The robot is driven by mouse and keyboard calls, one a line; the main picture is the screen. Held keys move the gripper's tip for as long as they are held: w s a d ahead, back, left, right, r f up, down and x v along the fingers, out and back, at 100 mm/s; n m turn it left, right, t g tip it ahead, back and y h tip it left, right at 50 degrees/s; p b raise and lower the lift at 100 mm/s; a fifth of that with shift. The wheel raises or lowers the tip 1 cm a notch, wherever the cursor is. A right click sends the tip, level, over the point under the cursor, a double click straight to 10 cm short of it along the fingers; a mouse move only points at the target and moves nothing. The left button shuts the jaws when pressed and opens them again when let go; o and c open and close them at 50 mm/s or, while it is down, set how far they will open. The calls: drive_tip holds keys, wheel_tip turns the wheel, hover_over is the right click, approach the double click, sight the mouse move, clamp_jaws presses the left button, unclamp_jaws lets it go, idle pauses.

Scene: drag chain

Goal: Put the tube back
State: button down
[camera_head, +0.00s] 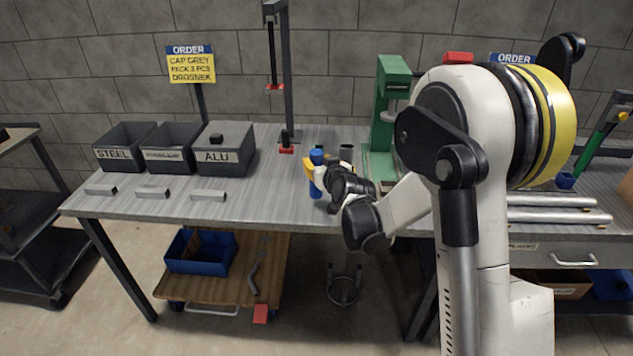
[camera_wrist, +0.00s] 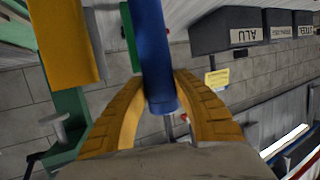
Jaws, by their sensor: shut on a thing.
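The blue tube (camera_head: 316,190) stands roughly upright above the worktable, between the ALU bin and the green press. My gripper (camera_head: 314,172) reaches it from the right and is shut around it. In the wrist view, the tube (camera_wrist: 150,45) sits between the two ribbed yellow fingers of my gripper (camera_wrist: 162,82), with one end showing just past them. The tube's other end runs out of the wrist picture. I cannot tell whether the tube touches the tabletop.
Grey bins, including the ALU bin (camera_head: 224,156), stand at the back left of the worktable (camera_head: 250,205). The green press (camera_head: 381,165) is close on the right. A dark post stand (camera_head: 286,90) rises behind. Small grey bars lie along the left front.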

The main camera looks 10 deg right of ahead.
sight(315, 193)
wheel_tip(315, 193, down, 4)
drive_tip(key=shift+r+b, duration=0.2)
drive_tip(key=shift+b, duration=0.55)
drive_tip(key=c, duration=1.1)
unclamp_jaws()
drive_tip(key=shift+f, duration=0.1)
drive_tip(key=shift+o, duration=0.2)
